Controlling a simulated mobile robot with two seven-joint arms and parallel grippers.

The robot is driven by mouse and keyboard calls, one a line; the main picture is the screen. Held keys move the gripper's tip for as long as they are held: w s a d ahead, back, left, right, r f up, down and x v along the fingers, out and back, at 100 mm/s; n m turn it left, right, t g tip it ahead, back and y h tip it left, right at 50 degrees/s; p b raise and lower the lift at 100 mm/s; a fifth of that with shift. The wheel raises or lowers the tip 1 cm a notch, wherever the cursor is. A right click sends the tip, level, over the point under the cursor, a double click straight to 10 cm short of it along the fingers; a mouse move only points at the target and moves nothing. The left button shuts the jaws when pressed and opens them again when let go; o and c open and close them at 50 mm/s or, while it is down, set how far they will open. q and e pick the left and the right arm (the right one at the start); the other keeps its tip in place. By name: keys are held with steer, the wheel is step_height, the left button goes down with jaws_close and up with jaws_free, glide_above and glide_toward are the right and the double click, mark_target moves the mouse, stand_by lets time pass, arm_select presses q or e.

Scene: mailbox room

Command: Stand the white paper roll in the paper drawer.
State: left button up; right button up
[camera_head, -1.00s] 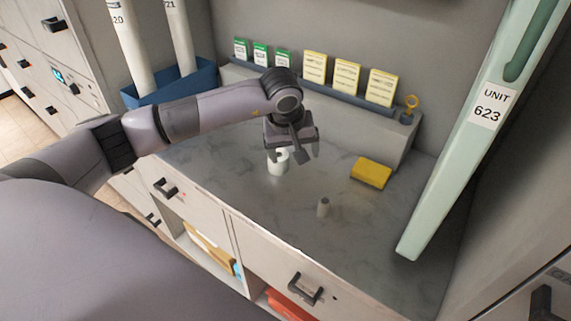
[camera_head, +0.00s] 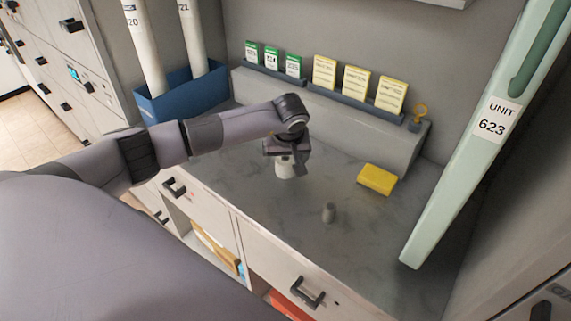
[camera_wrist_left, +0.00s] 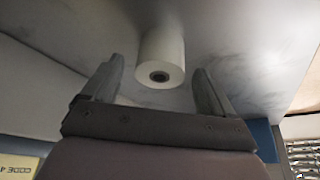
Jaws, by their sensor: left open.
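The white paper roll (camera_head: 285,170) stands upright on the grey marbled counter, partly hidden under my left gripper (camera_head: 287,158) in the head view. In the left wrist view the roll (camera_wrist_left: 162,55) shows its end with a dark core hole, between and just beyond the two open fingers of the left gripper (camera_wrist_left: 160,82). The fingers do not visibly touch it. Two closed drawers with dark handles are in the counter front, one at left (camera_head: 175,187) and one at right (camera_head: 308,291); I cannot tell which is the paper drawer. My right gripper is not in view.
A ledge behind holds several green and yellow cards (camera_head: 357,83). A blue bin (camera_head: 190,97) with tubes stands at left. A pale green door (camera_head: 470,150) marked 623 is at right.

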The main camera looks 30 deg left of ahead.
arm_select(q)
steer(key=c, duration=1.2)
steer(key=shift+r, duration=0.1)
steer(key=shift+c, duration=0.3)
steer(key=shift+r, duration=0.1)
